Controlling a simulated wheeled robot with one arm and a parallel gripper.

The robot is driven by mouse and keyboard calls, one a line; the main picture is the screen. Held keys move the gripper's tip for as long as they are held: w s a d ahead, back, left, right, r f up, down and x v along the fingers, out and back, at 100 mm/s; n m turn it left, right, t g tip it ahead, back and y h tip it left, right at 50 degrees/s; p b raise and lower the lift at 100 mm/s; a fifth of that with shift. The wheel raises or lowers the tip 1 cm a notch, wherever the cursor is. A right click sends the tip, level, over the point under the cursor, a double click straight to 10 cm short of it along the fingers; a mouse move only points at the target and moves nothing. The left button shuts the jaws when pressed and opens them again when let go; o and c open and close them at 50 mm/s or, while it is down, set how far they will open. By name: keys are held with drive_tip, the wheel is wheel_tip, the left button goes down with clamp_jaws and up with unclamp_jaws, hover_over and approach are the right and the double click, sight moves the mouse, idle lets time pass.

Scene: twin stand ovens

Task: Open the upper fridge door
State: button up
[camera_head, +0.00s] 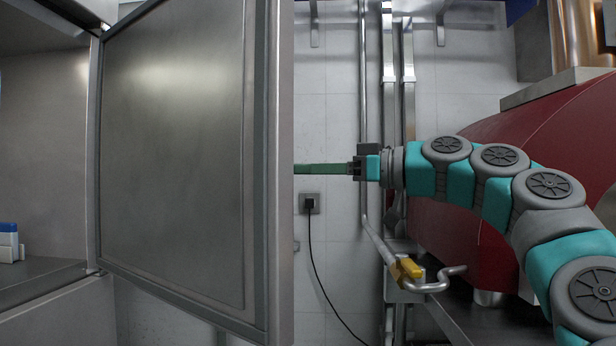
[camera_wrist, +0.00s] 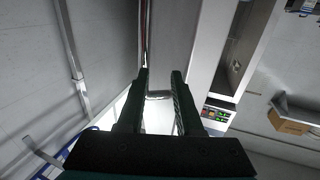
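The upper fridge door (camera_head: 180,150) stands wide open in the head view, its inner face towards me and hinged on the left. My gripper (camera_head: 312,169) reaches leftward behind the door's free edge, so its fingertips are hidden in the head view. In the wrist view my gripper (camera_wrist: 160,85) has its two dark fingers apart. A silver bar, apparently the door handle (camera_wrist: 159,95), shows between them. I cannot tell whether the fingers touch it. The fridge interior (camera_head: 45,150) is open to view on the left.
A blue and white item (camera_head: 9,243) sits inside at the far left. A red rounded oven (camera_head: 455,220) stands behind my arm on the right. Pipes (camera_head: 363,100), a wall socket with a cord (camera_head: 309,203) and a yellow-tagged bent pipe (camera_head: 407,268) are at the back wall.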

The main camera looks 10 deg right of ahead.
drive_tip(key=s, duration=0.7)
drive_tip(key=shift+d+r+b, duration=0.3)
drive_tip(key=shift+d+r, duration=0.05)
drive_tip(key=shift+s, duration=0.1)
drive_tip(key=shift+c, duration=0.4)
